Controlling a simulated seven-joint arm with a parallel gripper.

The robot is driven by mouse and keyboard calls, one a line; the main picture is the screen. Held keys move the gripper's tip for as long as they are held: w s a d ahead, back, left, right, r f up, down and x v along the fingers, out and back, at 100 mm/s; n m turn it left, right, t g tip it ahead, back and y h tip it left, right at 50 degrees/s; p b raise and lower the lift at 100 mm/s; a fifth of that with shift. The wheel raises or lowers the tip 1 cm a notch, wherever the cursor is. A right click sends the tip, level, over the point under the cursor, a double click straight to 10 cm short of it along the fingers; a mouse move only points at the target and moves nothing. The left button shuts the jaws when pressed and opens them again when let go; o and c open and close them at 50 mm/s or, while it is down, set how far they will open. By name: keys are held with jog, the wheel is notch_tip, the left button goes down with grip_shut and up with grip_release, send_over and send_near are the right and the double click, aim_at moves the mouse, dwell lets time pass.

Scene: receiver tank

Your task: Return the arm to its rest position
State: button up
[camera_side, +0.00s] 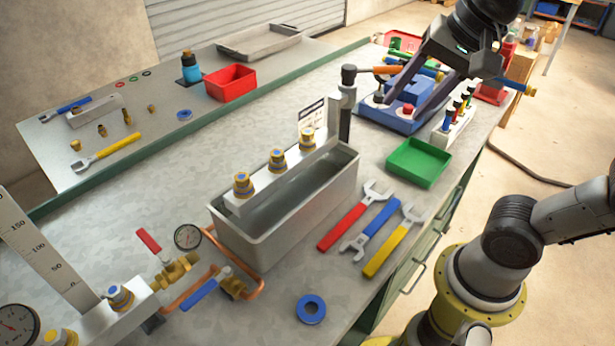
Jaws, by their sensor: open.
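My gripper (410,93) is at the upper right, on the end of my arm, which comes in from the top edge. Its dark fingers point down and left and stand apart, with nothing visibly held between them. They overlap a blue fixture (394,122) with a small red part on it. I cannot tell whether the fingers touch it or are above it. My yellow and dark base and a lower link show at the bottom right.
A grey tank (257,246) with a valve rail stands mid-table. A green tray (418,162), a rack of coloured tools (455,125) and several wrenches (397,238) lie to its right. A vertical post (346,110) stands close left of my gripper. Copper pipework (262,280) is in front.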

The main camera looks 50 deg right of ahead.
jog(key=s+d+f+n, duration=0.1)
jog(key=s+f+n, duration=0.4)
jog(key=f+n, duration=0.3)
jog(key=shift+d+f+n, duration=0.25)
jog(key=shift+d+n, duration=0.05)
jog(key=shift+n, duration=2)
